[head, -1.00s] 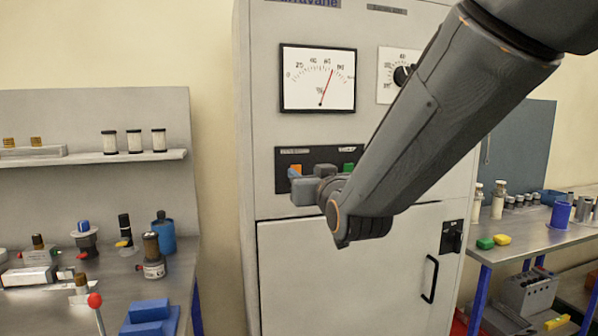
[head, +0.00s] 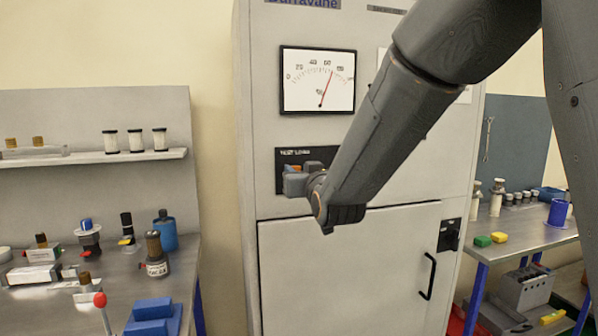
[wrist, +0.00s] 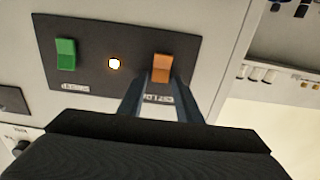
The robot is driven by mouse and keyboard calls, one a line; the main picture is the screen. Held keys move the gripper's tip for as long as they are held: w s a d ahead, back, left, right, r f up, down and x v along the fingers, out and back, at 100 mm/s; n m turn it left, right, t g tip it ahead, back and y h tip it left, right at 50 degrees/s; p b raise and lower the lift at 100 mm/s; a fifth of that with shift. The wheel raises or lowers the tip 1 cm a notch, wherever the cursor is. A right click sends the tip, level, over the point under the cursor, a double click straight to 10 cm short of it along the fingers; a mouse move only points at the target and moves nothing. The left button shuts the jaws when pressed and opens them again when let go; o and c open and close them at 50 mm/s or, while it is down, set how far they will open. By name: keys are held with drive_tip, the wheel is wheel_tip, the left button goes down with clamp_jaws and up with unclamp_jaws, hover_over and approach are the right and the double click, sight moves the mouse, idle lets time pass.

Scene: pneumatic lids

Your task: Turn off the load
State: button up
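The grey cabinet (head: 350,240) bears a dark switch panel (head: 284,158) whose label seems to read "TEST LOAD". An orange rocker switch (wrist: 161,67) is on that panel in the wrist view; a sliver of it shows in the head view. A green rocker (wrist: 66,54) and a lit white lamp (wrist: 114,63) are beside it; my arm hides them in the head view. My gripper (head: 300,180) is in front of the panel. In the wrist view its two fingers (wrist: 159,78) are apart, tips just at the orange rocker. Contact cannot be told.
A gauge (head: 318,79) with a red needle is above the panel. Cluttered benches stand left (head: 190,270) and right (head: 500,240). Bare wall separates the left bench and cabinet.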

clamp_jaws()
drive_tip(key=shift+f+b, duration=0.15)
drive_tip(key=shift+b, duration=0.45)
drive_tip(key=b, duration=0.3)
drive_tip(key=shift+f+t, duration=0.2)
drive_tip(key=shift+t, duration=0.2)
drive_tip(key=t+b, duration=0.1)
drive_tip(key=b, duration=0.2)
drive_tip(key=t+b, duration=0.1)
drive_tip(key=b, duration=0.2)
drive_tip(key=shift+s+f+y+b, duration=0.15)
drive_tip(key=shift+f+y+b, duration=0.15)
drive_tip(key=shift+y+b, duration=0.1)
drive_tip(key=shift+t+b, duration=0.4)
drive_tip(key=shift+b, duration=0.75)
drive_tip(key=shift+d, duration=0.1)
